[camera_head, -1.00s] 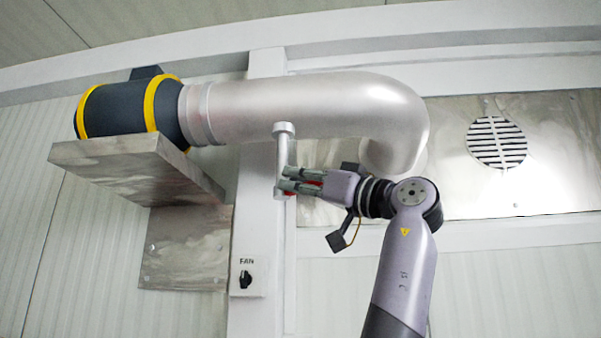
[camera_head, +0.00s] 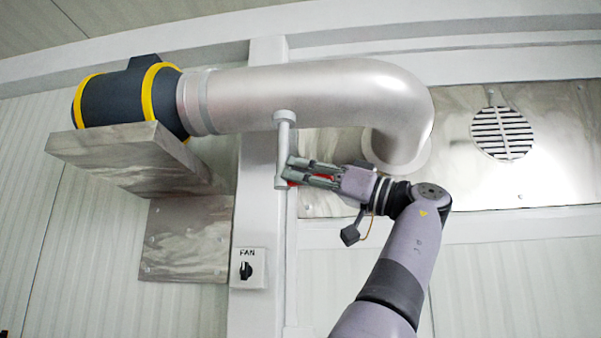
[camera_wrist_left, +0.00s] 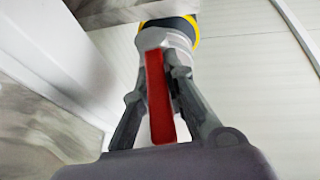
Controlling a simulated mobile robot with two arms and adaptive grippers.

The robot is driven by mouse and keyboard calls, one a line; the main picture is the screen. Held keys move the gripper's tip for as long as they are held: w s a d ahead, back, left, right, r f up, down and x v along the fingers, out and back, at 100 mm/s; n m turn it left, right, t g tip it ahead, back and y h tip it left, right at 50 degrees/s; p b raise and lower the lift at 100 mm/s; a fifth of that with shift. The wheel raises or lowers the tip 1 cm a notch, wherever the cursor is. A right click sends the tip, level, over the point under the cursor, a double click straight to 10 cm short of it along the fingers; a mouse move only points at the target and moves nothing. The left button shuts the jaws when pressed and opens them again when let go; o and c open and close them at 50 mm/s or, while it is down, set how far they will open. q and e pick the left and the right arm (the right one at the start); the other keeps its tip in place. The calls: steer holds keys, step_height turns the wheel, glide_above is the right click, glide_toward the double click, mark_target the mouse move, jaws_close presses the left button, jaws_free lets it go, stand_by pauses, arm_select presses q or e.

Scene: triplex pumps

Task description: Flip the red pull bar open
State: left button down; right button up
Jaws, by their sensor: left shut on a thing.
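The red pull bar (camera_wrist_left: 160,95) shows in the left wrist view as a flat red strip running between my fingers towards the palm. In the head view only slivers of red show, between the fingers and at the lower end of a grey upright rod (camera_head: 284,150). The rod hangs below a large silver duct (camera_head: 300,95). My left gripper (camera_head: 291,170) is shut on the red bar, its fingertips close to the rod's lower part; it also shows in the left wrist view (camera_wrist_left: 163,68). The bar's far end is partly hidden by the fingers. My right gripper is not in view.
A dark cylinder with yellow bands (camera_head: 125,98) joins the duct above a metal shelf (camera_head: 125,160). A FAN switch (camera_head: 247,268) sits on the white post below. A round vent (camera_head: 502,133) is at the right. The space below the gripper is clear.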

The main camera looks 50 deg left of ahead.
arm_select(q)
steer(key=shift+r, duration=0.1)
steer(key=c, duration=1.9)
jaws_free()
steer(key=shift+w, duration=0.1)
steer(key=o, duration=0.3)
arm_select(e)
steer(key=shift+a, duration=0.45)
arm_select(q)
steer(key=shift+w+d+t, duration=0.1)
steer(key=shift+t, duration=0.2)
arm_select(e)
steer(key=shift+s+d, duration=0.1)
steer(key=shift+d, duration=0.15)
arm_select(q)
steer(key=shift+w+d+m+t+y, duration=0.1)
steer(key=shift+m+t+y, duration=0.2)
steer(key=shift+m+t, duration=0.1)
